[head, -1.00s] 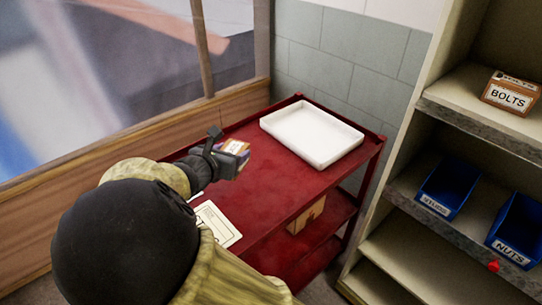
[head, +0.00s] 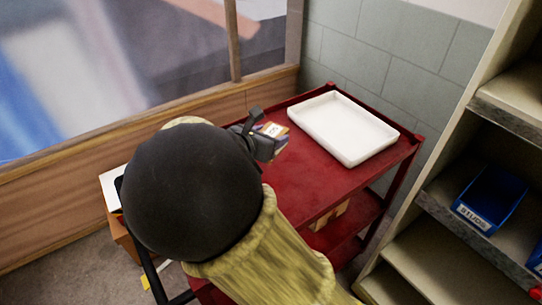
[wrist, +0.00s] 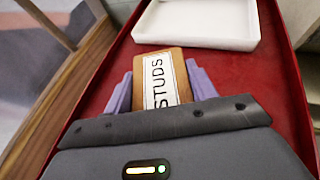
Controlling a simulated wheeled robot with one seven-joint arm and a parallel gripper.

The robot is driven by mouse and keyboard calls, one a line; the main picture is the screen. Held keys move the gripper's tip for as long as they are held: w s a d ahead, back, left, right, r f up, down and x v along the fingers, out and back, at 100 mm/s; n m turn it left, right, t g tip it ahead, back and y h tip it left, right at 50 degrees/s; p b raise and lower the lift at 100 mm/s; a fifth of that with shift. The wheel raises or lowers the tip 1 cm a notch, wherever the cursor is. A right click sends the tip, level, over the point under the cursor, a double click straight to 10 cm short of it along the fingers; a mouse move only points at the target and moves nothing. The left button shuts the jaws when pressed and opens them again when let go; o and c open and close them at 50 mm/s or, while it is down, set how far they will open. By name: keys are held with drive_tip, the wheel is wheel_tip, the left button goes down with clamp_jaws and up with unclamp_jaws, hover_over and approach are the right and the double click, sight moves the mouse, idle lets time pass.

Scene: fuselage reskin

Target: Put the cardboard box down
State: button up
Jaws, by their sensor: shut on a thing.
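The cardboard box (wrist: 172,66) is a small brown box with a white label reading "STUDS". It sits between the purple finger pads of my gripper (wrist: 162,88) in the wrist view, and the gripper is shut on it. In the head view the box (head: 271,130) shows at the end of my gripper (head: 268,138), over the red cart (head: 300,180). My arm hides part of the cart. I cannot tell whether the box touches the cart top.
A white tray (head: 344,127) lies on the far part of the cart top. Bare red surface shows in front of it. A brown box (head: 328,216) is on the cart's lower shelf. Shelving with a blue bin (head: 490,200) stands at right; a wooden-framed window (head: 150,140) runs along the left.

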drive_tip(key=shift+s+a+f, duration=0.1)
drive_tip(key=shift+a+f, duration=0.05)
drive_tip(key=shift+f, duration=0.45)
drive_tip(key=shift+a+f, duration=0.15)
drive_tip(key=shift+f, duration=0.4)
drive_tip(key=shift+a, duration=0.1)
drive_tip(key=shift+f+b, duration=0.8)
drive_tip(key=shift+f, duration=1.1)
drive_tip(key=shift+s, duration=0.1)
drive_tip(key=o, duration=1.3)
